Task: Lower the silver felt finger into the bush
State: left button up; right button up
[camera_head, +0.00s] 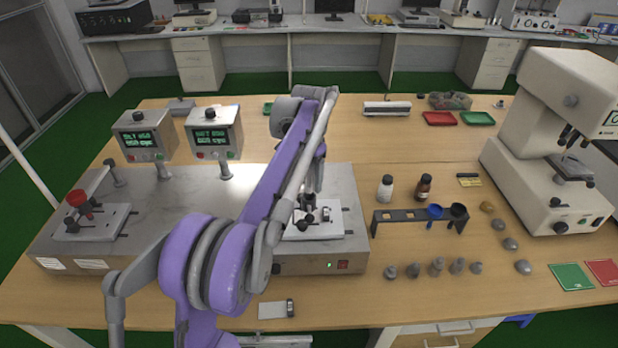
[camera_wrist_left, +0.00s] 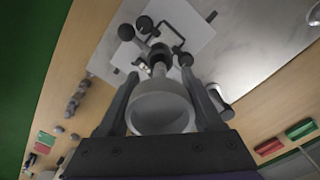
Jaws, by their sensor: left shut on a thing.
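My left gripper (camera_wrist_left: 162,115) is shut on the silver felt finger (camera_wrist_left: 160,110), a pale cylinder seen end-on between its two dark fingers in the wrist view. Beyond the cylinder is a dark holder with black knobs (camera_wrist_left: 145,25) over a white plate (camera_wrist_left: 185,20). The bush seems to be in this holder, but the cylinder covers much of it, and I cannot tell whether they touch. In the head view, my purple left arm reaches over the right station, and its gripper is above the white plate (camera_head: 330,222), partly hidden by the arm. My right gripper is not in view.
The tester's left station has a red knob (camera_head: 77,198). Two display boxes (camera_head: 144,140) (camera_head: 214,137) stand behind. To the right are a dark rack (camera_head: 400,215), two bottles (camera_head: 386,188) (camera_head: 424,187), several small weights (camera_head: 437,266) and a white microscope-like instrument (camera_head: 550,140).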

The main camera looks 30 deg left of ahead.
aim_at(309, 192)
pick_arm(q)
jog(key=shift+s, duration=0.15)
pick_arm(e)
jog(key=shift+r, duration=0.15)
pick_arm(q)
jog(key=shift+f, duration=0.1)
jog(key=shift+f+b, duration=0.75)
jog(key=shift+f, duration=1.2)
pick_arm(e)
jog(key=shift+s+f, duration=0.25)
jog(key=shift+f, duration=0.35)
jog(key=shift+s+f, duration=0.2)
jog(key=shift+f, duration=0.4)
pick_arm(q)
jog(key=shift+f+b, duration=0.7)
jog(key=shift+f, duration=1.05)
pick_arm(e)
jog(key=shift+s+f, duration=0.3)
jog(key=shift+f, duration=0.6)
pick_arm(q)
jog(key=shift+f, duration=0.1)
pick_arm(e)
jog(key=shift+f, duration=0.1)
pick_arm(q)
jog(key=shift+f+b, duration=0.3)
jog(key=shift+f, duration=0.25)
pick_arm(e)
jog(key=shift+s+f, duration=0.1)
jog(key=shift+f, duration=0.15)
